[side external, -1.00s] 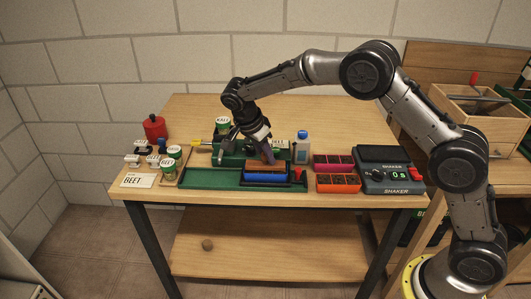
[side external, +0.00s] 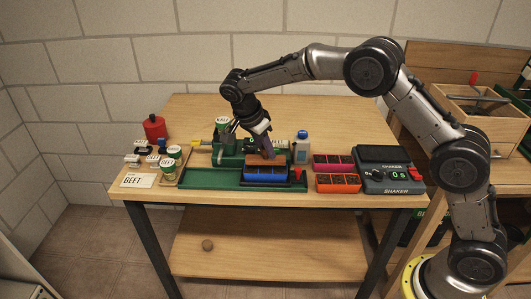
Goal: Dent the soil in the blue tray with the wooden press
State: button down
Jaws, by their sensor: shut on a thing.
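The blue tray (side external: 265,177) stands toward the right part of the long green base, at the table's front. The wooden press (side external: 266,160) is a flat brown block over the blue tray and covers its soil from this view. My gripper (side external: 268,154) points down from above and is shut on the wooden press. The press looks level and very close to the tray's top. I cannot tell whether it touches the soil.
A white bottle with a blue cap (side external: 301,147) stands behind. Seed cans (side external: 169,168) and a BEET card (side external: 138,181) are at left. The back of the table is clear.

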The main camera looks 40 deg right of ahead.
jog(key=shift+r, duration=3)
